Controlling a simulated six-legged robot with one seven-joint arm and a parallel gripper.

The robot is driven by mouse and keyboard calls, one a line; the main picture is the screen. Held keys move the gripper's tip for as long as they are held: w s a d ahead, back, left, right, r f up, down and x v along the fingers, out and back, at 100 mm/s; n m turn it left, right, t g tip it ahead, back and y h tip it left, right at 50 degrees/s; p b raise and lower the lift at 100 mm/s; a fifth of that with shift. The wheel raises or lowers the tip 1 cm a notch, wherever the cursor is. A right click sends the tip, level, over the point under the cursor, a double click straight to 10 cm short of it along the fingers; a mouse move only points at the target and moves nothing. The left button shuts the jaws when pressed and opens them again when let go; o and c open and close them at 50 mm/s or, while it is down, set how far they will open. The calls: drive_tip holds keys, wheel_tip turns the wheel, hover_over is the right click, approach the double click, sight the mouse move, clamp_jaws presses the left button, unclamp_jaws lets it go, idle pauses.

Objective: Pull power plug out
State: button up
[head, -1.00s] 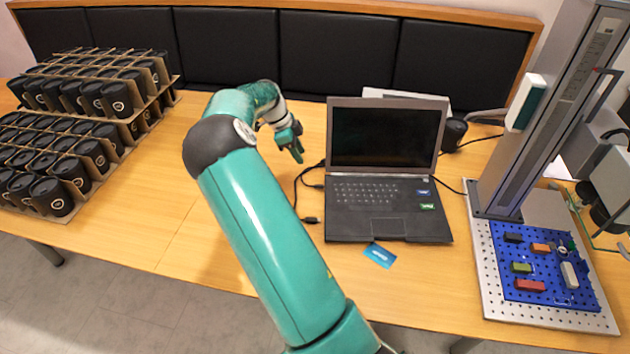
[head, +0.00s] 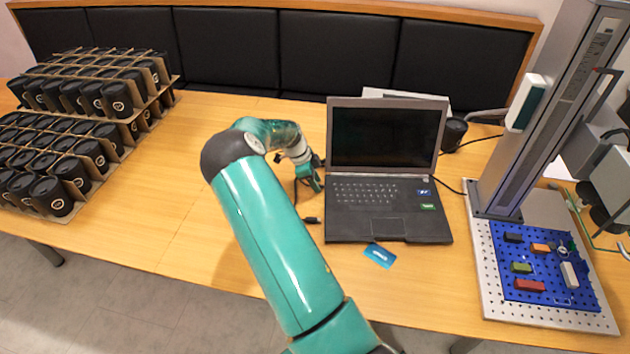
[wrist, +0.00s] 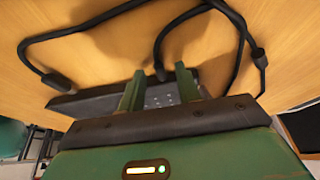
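The laptop (head: 390,215) stands open on the table, with black cables along its left side. My gripper (head: 316,186) is low beside that edge and covers part of the cables there. In the wrist view my gripper (wrist: 160,71) has its two green fingers apart. A black plug (wrist: 160,74) on a cable shows between the fingertips, at the side of the dark laptop (wrist: 97,101). I see no finger closed on it. How far the plug sits in the laptop is hidden.
A loose cable end (head: 312,220) lies on the table left of the laptop; a blue card (head: 380,255) lies in front. The laser marker column (head: 550,110) stands right. Crates of black cups (head: 70,150) fill the left.

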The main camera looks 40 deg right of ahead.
clamp_jaws()
drive_tip(key=shift+w+a, duration=0.95)
drive_tip(key=shift+a, duration=0.05)
unclamp_jaws()
drive_tip(key=v, duration=1.3)
drive_tip(key=shift+a+r, duration=0.2)
drive_tip(key=shift+r, duration=0.15)
drive_tip(key=shift+w, duration=0.1)
